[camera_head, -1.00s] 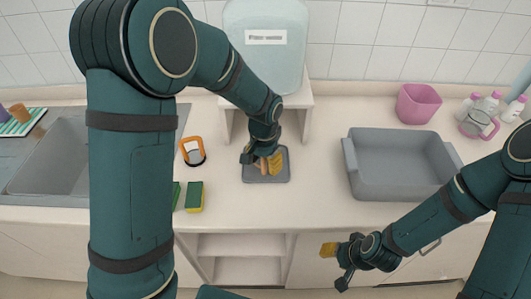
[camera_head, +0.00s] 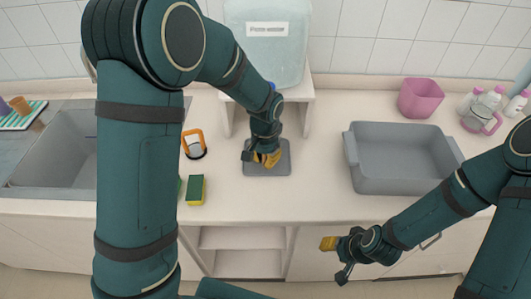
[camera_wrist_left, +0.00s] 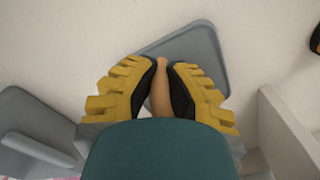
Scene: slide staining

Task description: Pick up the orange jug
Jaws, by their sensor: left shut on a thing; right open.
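The pale orange jug (camera_wrist_left: 163,90) shows as a narrow strip between my left fingers in the left wrist view. Most of it is hidden, so its full shape cannot be told. My left gripper (camera_head: 266,158) is shut on it, over the grey mat (camera_head: 284,169) at the middle of the counter. The mat also shows in the left wrist view (camera_wrist_left: 200,55). I cannot tell whether the jug touches the mat. My right gripper (camera_head: 336,258) is open and empty, low in front of the counter.
A white stand (camera_head: 310,110) with a large tank (camera_head: 265,65) is behind the mat. A grey basin (camera_head: 405,185) lies right, a pink container (camera_head: 420,98) behind it. An orange-rimmed item (camera_head: 193,143) and a green-yellow sponge (camera_head: 195,190) stand left. A sink (camera_head: 60,165) is far left.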

